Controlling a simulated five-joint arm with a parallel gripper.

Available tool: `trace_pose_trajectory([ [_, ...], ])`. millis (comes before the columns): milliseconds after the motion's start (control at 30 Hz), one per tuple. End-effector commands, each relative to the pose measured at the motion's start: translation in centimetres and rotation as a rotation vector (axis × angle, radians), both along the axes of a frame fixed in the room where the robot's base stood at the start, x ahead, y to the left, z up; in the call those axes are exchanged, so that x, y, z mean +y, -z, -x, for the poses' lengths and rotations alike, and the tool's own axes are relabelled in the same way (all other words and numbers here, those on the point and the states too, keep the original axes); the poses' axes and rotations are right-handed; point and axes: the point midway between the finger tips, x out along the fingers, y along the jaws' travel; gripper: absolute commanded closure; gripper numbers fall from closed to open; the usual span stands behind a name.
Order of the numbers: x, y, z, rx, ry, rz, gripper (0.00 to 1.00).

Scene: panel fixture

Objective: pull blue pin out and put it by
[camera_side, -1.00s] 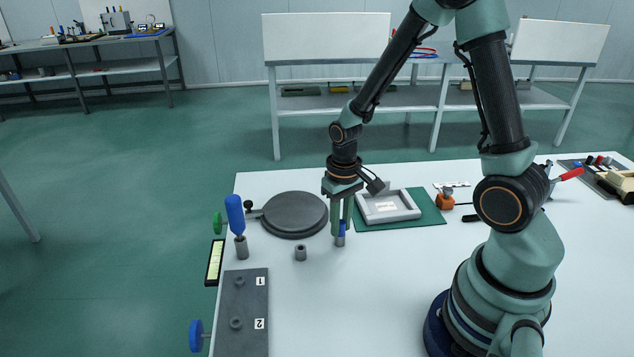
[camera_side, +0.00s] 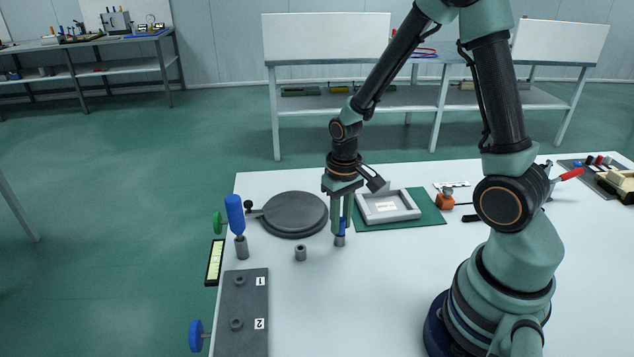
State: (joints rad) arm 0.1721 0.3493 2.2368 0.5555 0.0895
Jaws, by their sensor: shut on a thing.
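My gripper (camera_side: 341,229) points straight down near the middle of the table, its fingers shut on the blue pin (camera_side: 342,227). The blue pin is upright, partly hidden between the fingers. Its lower end meets a short grey cylindrical holder (camera_side: 340,241) standing on the table. I cannot tell how deep the pin sits in the holder.
An empty grey holder (camera_side: 300,254) stands to the left. A blue-handled tool (camera_side: 235,214) stands upright in another grey holder (camera_side: 241,248). A round dark plate (camera_side: 294,214) and a grey tray (camera_side: 388,217) flank my gripper. The white tabletop (camera_side: 345,310) in front is clear.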

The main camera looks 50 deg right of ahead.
Motion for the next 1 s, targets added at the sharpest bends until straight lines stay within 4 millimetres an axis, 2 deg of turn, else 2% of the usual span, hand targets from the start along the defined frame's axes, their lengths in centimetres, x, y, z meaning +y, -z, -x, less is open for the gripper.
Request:
trace_pose_trajectory([
  [1000,0.0,-1.9,0.0,-0.001,0.000,0.000,1.00],
])
